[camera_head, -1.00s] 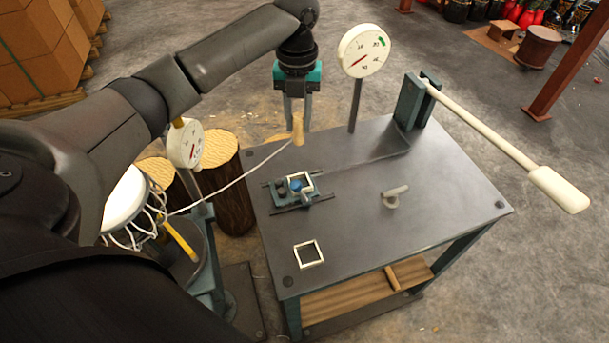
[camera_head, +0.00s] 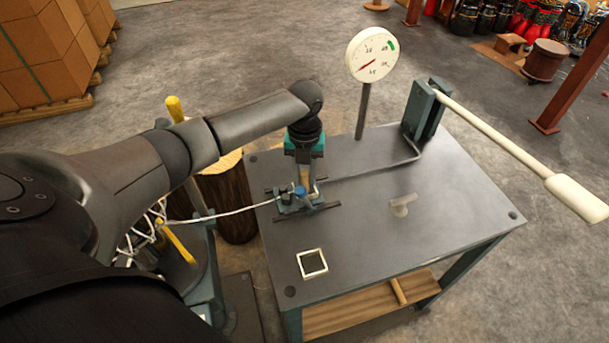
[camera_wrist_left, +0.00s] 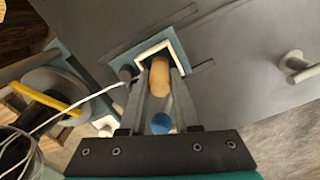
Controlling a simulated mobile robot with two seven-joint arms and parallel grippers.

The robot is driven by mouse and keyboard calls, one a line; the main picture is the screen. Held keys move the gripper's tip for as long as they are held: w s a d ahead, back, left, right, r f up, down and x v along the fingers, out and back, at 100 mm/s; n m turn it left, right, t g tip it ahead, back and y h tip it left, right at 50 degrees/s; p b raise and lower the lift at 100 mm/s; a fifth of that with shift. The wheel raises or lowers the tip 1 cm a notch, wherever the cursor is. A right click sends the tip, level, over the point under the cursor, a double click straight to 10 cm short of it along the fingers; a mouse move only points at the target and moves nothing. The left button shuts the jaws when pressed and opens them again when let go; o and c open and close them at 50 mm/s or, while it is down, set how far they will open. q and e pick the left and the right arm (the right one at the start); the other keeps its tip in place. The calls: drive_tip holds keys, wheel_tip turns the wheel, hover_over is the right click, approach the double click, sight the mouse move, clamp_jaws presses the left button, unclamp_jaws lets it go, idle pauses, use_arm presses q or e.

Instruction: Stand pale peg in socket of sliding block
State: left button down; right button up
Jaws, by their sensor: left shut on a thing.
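The pale peg (camera_wrist_left: 160,76) is between the fingers of my left gripper (camera_wrist_left: 158,85), which is shut on it. In the head view, my left gripper (camera_head: 304,180) points down over the sliding block (camera_head: 292,208) and hides much of it. In the wrist view, the peg overlaps the white-rimmed square socket (camera_wrist_left: 146,53). I cannot tell whether its lower end is inside or just above. My right gripper is out of view.
The block sits on rails on the grey table (camera_head: 370,235). A white-rimmed square (camera_head: 312,263) and a pale fitting (camera_head: 403,204) are on the tabletop. A dial gauge (camera_head: 372,55) and a long lever (camera_head: 490,125) stand behind. A white cord (camera_head: 235,210) runs from the left to the block area.

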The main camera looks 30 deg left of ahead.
sight(305, 173)
use_arm(q)
drive_tip(key=shift+r, duration=0.1)
drive_tip(key=c, duration=0.6)
unclamp_jaws()
drive_tip(key=shift+c, duration=0.2)
wheel_tip(305, 173, up, 12)
drive_tip(key=p, duration=0.2)
